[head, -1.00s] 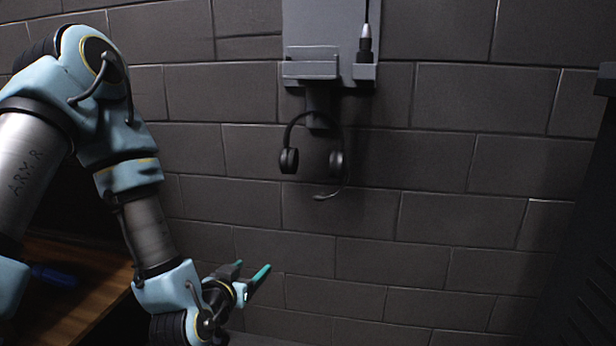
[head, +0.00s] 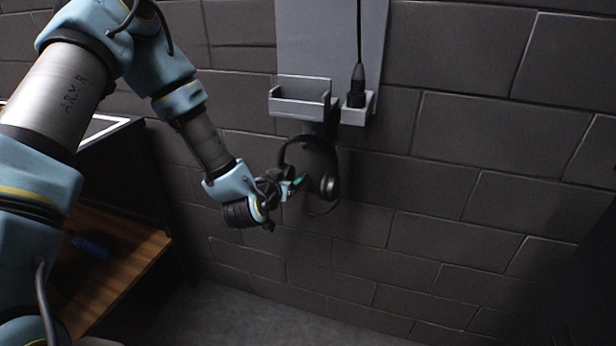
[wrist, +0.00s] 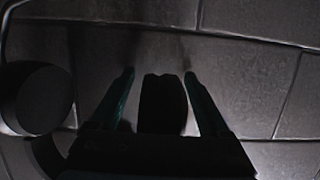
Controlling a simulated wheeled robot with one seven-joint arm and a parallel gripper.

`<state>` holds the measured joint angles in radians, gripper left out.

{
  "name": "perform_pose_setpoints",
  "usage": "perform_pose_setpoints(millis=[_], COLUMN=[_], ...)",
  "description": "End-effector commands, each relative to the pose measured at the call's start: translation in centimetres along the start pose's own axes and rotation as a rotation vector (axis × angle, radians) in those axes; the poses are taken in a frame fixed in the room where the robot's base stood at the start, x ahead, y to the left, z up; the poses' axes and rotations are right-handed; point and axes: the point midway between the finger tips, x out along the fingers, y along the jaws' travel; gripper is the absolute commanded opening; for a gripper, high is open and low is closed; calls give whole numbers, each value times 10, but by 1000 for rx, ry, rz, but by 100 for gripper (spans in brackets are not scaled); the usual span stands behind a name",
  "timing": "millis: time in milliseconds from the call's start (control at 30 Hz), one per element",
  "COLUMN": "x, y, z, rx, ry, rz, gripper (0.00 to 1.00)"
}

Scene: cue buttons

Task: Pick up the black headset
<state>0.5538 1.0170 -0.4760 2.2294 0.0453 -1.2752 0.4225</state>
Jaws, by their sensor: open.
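The black headset (head: 328,184) hangs below the wall bracket, its headband arching up and its thin microphone boom hanging down. My gripper (head: 299,181) is at the headset, its teal fingertips beside the right-hand ear cup and partly hidden. In the wrist view my gripper (wrist: 161,85) is open, with a finger on each side of a dark rounded piece that looks like one ear cup. Gaps show on both sides of it. Another round part of the headset (wrist: 38,98) shows large at the left edge.
A grey wall panel with a small open tray (head: 300,104) and a socket holding a black cabled plug (head: 357,88) is just above the headset. A wooden shelf (head: 115,255) with a blue item is at lower left. Dark block wall lies close behind.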

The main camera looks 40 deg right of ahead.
Motion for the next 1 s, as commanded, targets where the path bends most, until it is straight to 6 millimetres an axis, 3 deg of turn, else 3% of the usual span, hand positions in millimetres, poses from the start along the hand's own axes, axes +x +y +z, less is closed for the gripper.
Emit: perform_pose_setpoints(millis=[167, 867, 1000], x=[0, 0, 0], y=[0, 0, 0], z=[1, 0, 0], rx=[0, 0, 0], ry=[0, 0, 0], rz=[1, 0, 0], gripper=[79, 0, 0])
